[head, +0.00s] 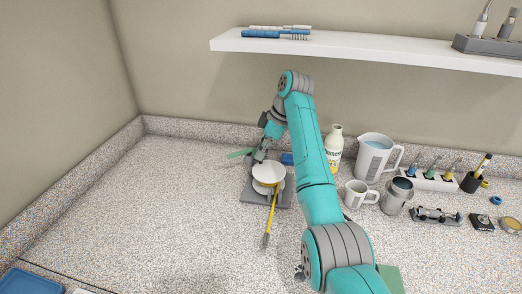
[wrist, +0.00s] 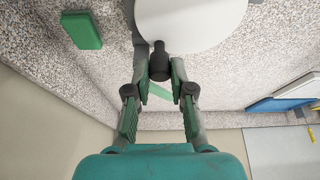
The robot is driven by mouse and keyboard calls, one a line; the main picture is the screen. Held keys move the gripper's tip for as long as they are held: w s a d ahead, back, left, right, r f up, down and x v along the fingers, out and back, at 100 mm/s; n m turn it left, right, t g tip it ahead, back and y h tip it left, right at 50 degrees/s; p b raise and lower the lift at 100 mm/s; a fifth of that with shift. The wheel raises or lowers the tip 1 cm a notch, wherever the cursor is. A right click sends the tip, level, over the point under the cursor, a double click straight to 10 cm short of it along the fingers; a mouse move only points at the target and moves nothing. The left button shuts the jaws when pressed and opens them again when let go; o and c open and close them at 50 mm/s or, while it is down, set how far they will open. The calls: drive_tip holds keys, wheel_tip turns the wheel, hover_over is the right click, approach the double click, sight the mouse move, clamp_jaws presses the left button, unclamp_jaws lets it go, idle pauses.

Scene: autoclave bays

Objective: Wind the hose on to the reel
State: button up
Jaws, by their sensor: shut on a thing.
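The reel (head: 268,172) has a white round top and stands on a grey base plate (head: 252,196) on the counter. Its white disc (wrist: 192,18) fills the top middle of the wrist view. The yellow hose (head: 272,212) runs from the reel toward the front of the counter, and its far end lies on the counter. My gripper (head: 260,157) is at the back edge of the reel. In the wrist view my gripper (wrist: 160,74) is shut on a dark upright crank knob (wrist: 159,58) at the disc's rim. The hose is not visible there.
A flat green thing (head: 240,153) lies left of the reel. A white bottle (head: 333,147), a jug (head: 374,158), a mug (head: 359,193) and a metal cup (head: 397,195) stand to the right. A shelf (head: 370,50) hangs above.

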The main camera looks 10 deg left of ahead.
sight(281, 170)
drive_tip(key=shift+d, duration=0.1)
clamp_jaws()
